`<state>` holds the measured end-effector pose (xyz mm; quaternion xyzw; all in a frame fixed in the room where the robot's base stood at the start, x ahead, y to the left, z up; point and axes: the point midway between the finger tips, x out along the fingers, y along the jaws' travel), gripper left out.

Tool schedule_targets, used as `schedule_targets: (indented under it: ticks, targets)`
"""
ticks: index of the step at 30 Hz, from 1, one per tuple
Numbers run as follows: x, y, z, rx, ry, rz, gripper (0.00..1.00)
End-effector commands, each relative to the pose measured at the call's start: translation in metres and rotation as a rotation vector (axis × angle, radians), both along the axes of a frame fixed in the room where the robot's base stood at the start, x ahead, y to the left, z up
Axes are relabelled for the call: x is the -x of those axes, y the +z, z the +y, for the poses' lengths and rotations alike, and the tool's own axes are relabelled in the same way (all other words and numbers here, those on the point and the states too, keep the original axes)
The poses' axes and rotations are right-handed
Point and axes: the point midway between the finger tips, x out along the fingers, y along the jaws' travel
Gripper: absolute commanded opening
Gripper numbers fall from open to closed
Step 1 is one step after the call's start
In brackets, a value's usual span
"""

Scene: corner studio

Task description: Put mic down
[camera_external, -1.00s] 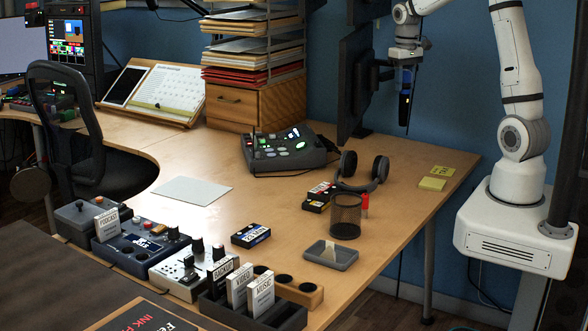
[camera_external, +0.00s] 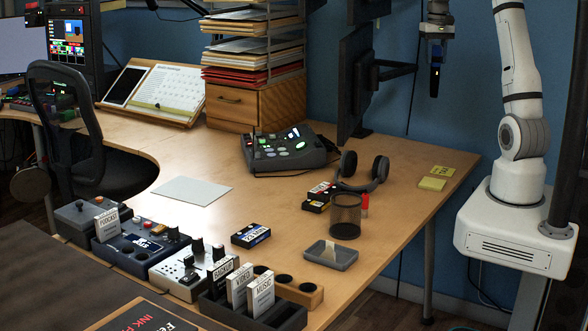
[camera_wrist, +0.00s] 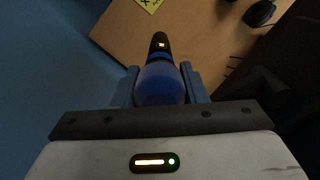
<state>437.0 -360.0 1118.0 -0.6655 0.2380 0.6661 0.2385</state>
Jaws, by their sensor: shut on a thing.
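The mic (camera_external: 435,80), dark with a blue part, hangs upright from my gripper (camera_external: 436,52) in the external view, high up at the top right, against the blue wall. In the wrist view, the mic (camera_wrist: 160,84) has a rounded blue body and a black end with a small lit mark. My gripper (camera_wrist: 160,88) is shut on the blue body, one finger on each side. The mic is apart from the desk (camera_external: 270,205).
Headphones (camera_external: 380,172), a mesh cup (camera_external: 345,215), a grey tray (camera_external: 338,262) and yellow sticky notes (camera_external: 432,184) are on the desk's right part. A monitor (camera_external: 355,85) stands left of my gripper. The middle of the desk has bare room.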

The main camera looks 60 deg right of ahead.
Motion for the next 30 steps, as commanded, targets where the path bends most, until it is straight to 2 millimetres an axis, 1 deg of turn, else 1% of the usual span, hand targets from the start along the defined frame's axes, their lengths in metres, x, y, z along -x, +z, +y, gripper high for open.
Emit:
schedule_targets:
  ticks: [2,5,8,9,11,12,14,15,18,21,24,27,30]
  targets:
    - [-0.012,0.005,0.015,0.003,0.035,-0.003,0.1]
    - [-0.034,0.015,0.046,0.004,0.103,-0.005,0.1]
    - [-0.058,0.031,0.089,0.004,0.193,-0.006,0.1]
    - [-0.066,0.037,0.108,0.004,0.231,-0.006,0.1]
    - [-0.076,0.047,0.137,0.004,0.288,-0.006,0.1]
    - [-0.082,0.054,0.157,0.003,0.326,-0.006,0.1]
    - [-0.089,0.063,0.187,0.003,0.383,-0.006,0.1]
    - [-0.092,0.07,0.206,0.003,0.421,-0.006,0.1]
    - [-0.095,0.085,0.252,0.003,0.507,-0.007,0.1]
    - [-0.094,0.096,0.288,0.002,0.576,-0.005,0.1]
    - [-0.09,0.106,0.316,0.002,0.631,-0.005,0.1]
    - [-0.086,0.114,0.34,0.001,0.679,-0.004,0.1]
    - [-0.082,0.12,0.36,0.001,0.719,-0.004,0.1]
